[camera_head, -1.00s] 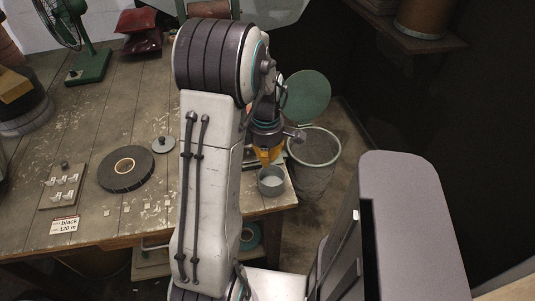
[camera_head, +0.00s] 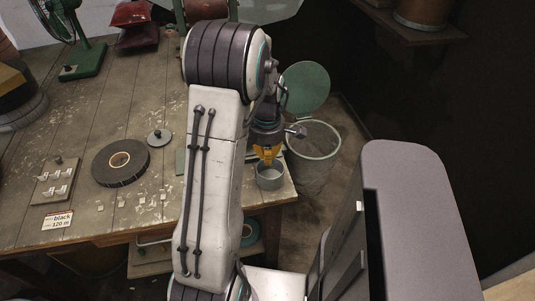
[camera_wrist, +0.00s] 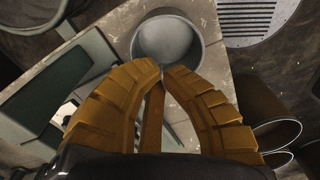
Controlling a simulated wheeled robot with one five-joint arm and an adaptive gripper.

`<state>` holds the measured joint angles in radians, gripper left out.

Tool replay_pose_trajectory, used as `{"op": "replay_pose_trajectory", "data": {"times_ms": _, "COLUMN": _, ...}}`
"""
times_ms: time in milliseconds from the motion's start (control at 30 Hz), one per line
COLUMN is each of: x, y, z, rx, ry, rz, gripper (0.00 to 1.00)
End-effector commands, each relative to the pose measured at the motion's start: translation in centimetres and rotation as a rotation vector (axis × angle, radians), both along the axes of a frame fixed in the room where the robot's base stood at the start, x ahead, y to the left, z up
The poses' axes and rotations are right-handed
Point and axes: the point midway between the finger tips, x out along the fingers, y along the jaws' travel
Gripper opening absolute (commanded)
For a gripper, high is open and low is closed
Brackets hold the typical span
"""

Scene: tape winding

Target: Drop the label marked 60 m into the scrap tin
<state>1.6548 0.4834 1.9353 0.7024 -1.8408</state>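The scrap tin is most likely the small grey round tin (camera_head: 270,177) at the table's right front corner. It also shows in the wrist view (camera_wrist: 167,40), just beyond the fingertips, with no label visible inside. My gripper (camera_head: 267,158) is above the tin, pointing down. In the wrist view its yellow fingers (camera_wrist: 164,72) curve together with their tips almost meeting, and I see no label between them. A label reading "black 120 m" (camera_head: 57,221) lies at the table's front left. No label marked 60 m is readable in either view; my arm hides part of the table.
A black tape roll (camera_head: 103,172), a small round weight-like piece (camera_head: 159,138) and a switch board (camera_head: 58,182) lie on the table. A mesh bin (camera_head: 315,165) stands off the table's right edge. A green fan (camera_head: 88,58) stands at the back left.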

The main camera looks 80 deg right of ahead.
Motion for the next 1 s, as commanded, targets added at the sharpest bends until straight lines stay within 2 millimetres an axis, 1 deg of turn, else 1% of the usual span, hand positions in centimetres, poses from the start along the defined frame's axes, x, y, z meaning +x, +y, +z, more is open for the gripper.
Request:
{"op": "replay_pose_trajectory", "data": {"times_ms": 33, "x": 0.00, "y": 0.02, "z": -0.80, "rx": 0.000, "ry": 0.000, "rz": 0.000, "gripper": 0.00}}
{"op": "replay_pose_trajectory", "data": {"times_ms": 133, "x": -0.01, "y": -0.01, "z": -1.31, "rx": 0.000, "ry": 0.000, "rz": 0.000, "gripper": 0.00}}
{"op": "replay_pose_trajectory", "data": {"times_ms": 467, "x": 0.00, "y": -0.03, "z": -1.45, "rx": -0.001, "ry": 0.000, "rz": 0.000, "gripper": 0.00}}
{"op": "replay_pose_trajectory", "data": {"times_ms": 833, "x": 0.00, "y": -0.03, "z": -1.44, "rx": -0.001, "ry": 0.000, "rz": 0.000, "gripper": 0.33}}
{"op": "replay_pose_trajectory", "data": {"times_ms": 1000, "x": 0.00, "y": -0.03, "z": -1.44, "rx": -0.001, "ry": 0.000, "rz": 0.000, "gripper": 0.34}}
